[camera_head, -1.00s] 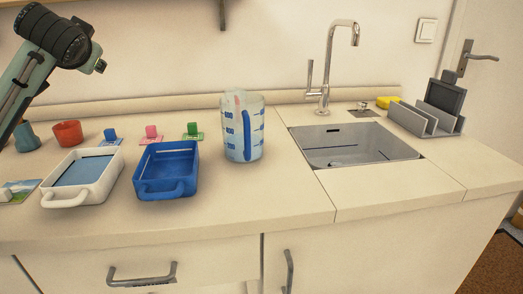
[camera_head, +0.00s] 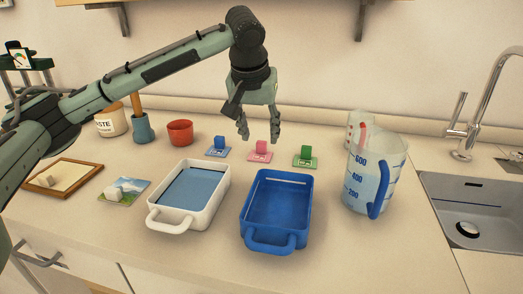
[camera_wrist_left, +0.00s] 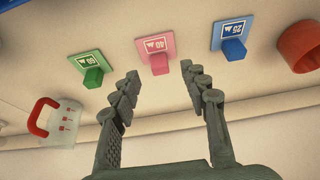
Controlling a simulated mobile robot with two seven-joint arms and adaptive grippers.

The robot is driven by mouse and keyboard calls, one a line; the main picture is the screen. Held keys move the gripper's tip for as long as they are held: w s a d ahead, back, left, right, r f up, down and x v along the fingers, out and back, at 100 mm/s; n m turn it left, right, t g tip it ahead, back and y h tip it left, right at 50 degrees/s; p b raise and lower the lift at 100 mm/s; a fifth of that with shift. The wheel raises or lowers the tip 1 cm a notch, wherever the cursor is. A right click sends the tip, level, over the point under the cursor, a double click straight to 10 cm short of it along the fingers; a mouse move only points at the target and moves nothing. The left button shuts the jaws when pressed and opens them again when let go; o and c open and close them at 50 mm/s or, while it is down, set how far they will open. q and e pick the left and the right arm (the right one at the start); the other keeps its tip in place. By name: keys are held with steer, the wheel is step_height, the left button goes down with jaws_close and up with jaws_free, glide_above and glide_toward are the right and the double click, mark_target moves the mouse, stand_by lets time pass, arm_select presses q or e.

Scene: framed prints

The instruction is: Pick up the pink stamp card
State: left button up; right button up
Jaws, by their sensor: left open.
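The pink stamp card (camera_head: 259,151) lies on the counter between the blue stamp card (camera_head: 218,148) and the green stamp card (camera_head: 305,158), with a small pink block standing on it. My left gripper (camera_head: 259,137) is open and empty, just above and around the pink card in the head view. In the left wrist view the pink card (camera_wrist_left: 155,46) is ahead of the open fingers (camera_wrist_left: 158,78), centred between them and apart from them. The green card (camera_wrist_left: 89,67) and blue card (camera_wrist_left: 232,36) lie on either side. My right gripper is not in view.
A white tray (camera_head: 212,206) and a blue tray (camera_head: 303,226) stand in front of the cards. A measuring jug (camera_head: 358,190) stands right, beside the sink (camera_head: 495,205). A red bowl (camera_head: 180,132) and a teal vase (camera_head: 143,130) stand left.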

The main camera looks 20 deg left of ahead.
mark_target(261, 143)
arm_select(q)
steer(key=shift+x, duration=1.5)
steer(key=shift+c, duration=0.4)
steer(key=c, duration=0.8)
steer(key=shift+c, duration=0.2)
